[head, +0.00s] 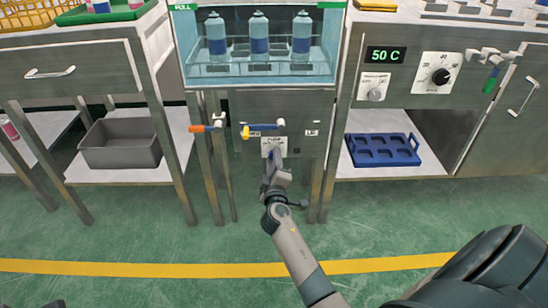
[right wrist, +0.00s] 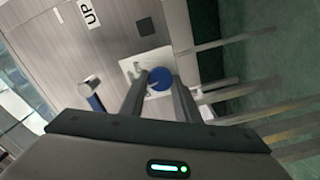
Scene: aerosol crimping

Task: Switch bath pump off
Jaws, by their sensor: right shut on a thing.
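The pump switch is a white plate (head: 267,142) on the front of the metal cabinet below the water bath (head: 259,77). In the right wrist view its round blue knob (right wrist: 160,78) shows between the fingers, on the white plate. My right gripper (head: 273,160) reaches up to the switch from below and is shut on the blue knob; it also shows in the right wrist view (right wrist: 161,88). In the head view the gripper hides most of the knob, and its exact angle cannot be told. My left gripper is not in view.
A yellow-handled valve (head: 246,132) and an orange-handled valve (head: 197,128) stick out left of the switch. Several cans (head: 259,35) stand in the bath. A 50 C display (head: 385,55) and a dial (head: 440,75) are at right. The floor in front is clear.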

